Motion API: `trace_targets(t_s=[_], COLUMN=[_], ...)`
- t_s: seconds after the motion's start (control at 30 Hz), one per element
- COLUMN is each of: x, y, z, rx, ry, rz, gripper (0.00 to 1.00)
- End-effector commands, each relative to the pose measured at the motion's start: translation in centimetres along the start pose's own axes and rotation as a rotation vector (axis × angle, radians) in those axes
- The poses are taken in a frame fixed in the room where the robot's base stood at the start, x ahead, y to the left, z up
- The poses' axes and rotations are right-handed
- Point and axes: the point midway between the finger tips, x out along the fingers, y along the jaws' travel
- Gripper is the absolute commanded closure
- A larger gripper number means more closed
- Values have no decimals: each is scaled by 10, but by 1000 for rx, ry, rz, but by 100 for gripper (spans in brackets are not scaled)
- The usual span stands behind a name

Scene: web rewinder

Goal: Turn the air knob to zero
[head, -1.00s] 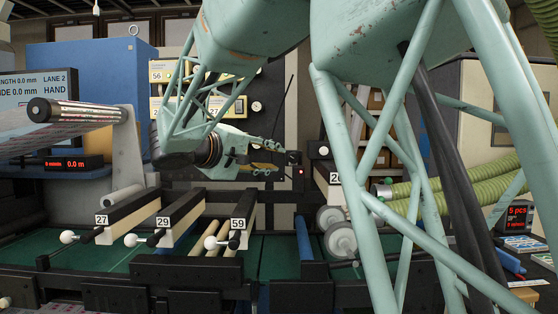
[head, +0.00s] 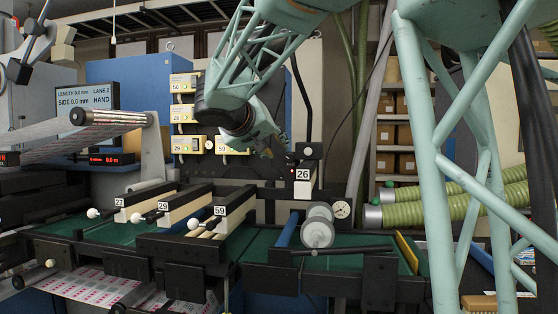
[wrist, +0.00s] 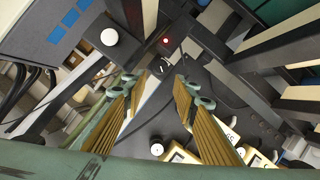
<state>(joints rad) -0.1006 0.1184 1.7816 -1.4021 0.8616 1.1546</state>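A small dark round knob with a white mark (wrist: 160,67) shows in the wrist view, ahead of my fingertips and near a red light (wrist: 166,40). I take it to be the air knob; its exact setting is too small to read. My gripper (wrist: 157,82) is open and empty, with ribbed tan finger pads on both sides of the knob's line of sight. The fingers look apart from it. In the head view my gripper (head: 279,150) is by the dark panel left of the box marked 26 (head: 303,174); the knob is hidden there.
A white round knob (head: 307,151) tops the post beside the panel. Yellow numbered boxes (head: 184,115) hang behind my wrist. Numbered beams (head: 188,207) and a white roller (head: 317,228) stand below. A round gauge (head: 341,209) is right of the roller.

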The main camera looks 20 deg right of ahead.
Motion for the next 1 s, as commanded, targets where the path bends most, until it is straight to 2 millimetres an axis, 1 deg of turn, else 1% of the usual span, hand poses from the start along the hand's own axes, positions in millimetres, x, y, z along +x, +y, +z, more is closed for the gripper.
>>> trace_targets(t_s=[0.1,0.43,0.57,0.77,0.87,1.0], x=[1,1,4,16,26,43], y=[3,2,2,2,2,2], z=[0,0,0,0,0,1], rx=[10,9,9,8,9,8], ry=[0,0,0,0,0,-1], rz=[-2,-2,-2,-1,0,-1], gripper=[73,73,73,73,73,73])
